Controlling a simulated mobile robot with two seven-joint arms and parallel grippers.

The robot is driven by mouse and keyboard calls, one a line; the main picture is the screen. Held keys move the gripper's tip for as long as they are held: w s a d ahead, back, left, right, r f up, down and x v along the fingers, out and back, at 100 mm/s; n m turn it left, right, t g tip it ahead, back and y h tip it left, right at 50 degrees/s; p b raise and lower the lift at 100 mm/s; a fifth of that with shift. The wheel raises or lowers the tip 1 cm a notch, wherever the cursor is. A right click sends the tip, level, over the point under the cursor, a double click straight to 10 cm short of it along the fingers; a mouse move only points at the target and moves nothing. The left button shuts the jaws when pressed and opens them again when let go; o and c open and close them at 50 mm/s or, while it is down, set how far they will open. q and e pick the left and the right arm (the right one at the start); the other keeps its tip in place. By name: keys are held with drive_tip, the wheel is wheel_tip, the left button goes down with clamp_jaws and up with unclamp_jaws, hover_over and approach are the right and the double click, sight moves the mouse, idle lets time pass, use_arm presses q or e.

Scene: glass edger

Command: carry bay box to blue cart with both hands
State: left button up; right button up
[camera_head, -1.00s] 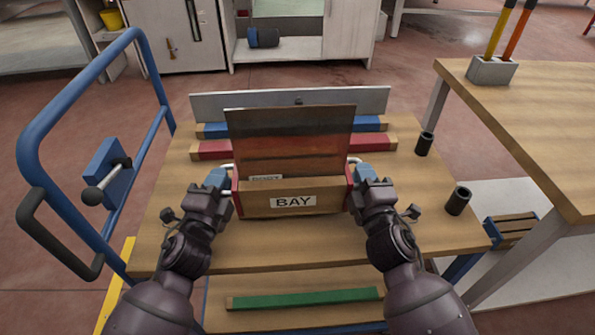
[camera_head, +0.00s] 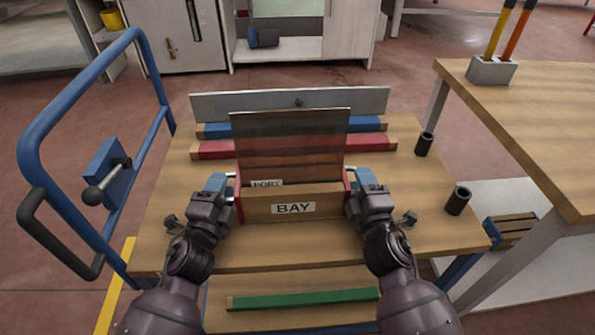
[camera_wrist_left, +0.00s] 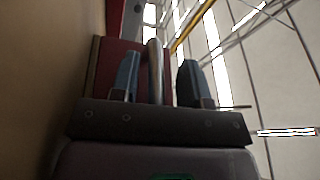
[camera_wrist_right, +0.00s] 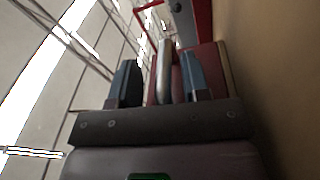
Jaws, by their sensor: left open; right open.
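The bay box (camera_head: 318,206) is a wooden box with red ends and a "BAY" label, on the wooden top of the blue cart (camera_head: 165,235). A tall brownish sheet stands in it, with a "PORT" tag in front. My left gripper (camera_head: 220,182) is at the box's left end, open, with the metal handle between its fingers in the left wrist view (camera_wrist_left: 158,80). My right gripper (camera_head: 362,177) is at the right end, open, with the other handle between its fingers in the right wrist view (camera_wrist_right: 153,82). The box's underside is hidden in the head view.
Blue and red bars (camera_head: 365,146) and a grey plate (camera_head: 370,100) lie behind the box. Two black cups (camera_head: 458,201) stand on the cart's right side. A blue rail (camera_head: 30,140) rises at left. A wooden table (camera_head: 540,120) is close at right.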

use_arm(q)
drive_tip(key=o, duration=0.8)
drive_tip(key=shift+s+a, duration=0.15)
drive_tip(key=shift+a, duration=1.6)
drive_tip(key=shift+s+a, duration=0.15)
drive_tip(key=shift+a, duration=1.6)
use_arm(e)
drive_tip(key=o, duration=0.8)
drive_tip(key=shift+s+d, duration=0.15)
drive_tip(key=shift+d, duration=1.65)
drive_tip(key=shift+s+d, duration=0.15)
drive_tip(key=shift+d, duration=1.6)
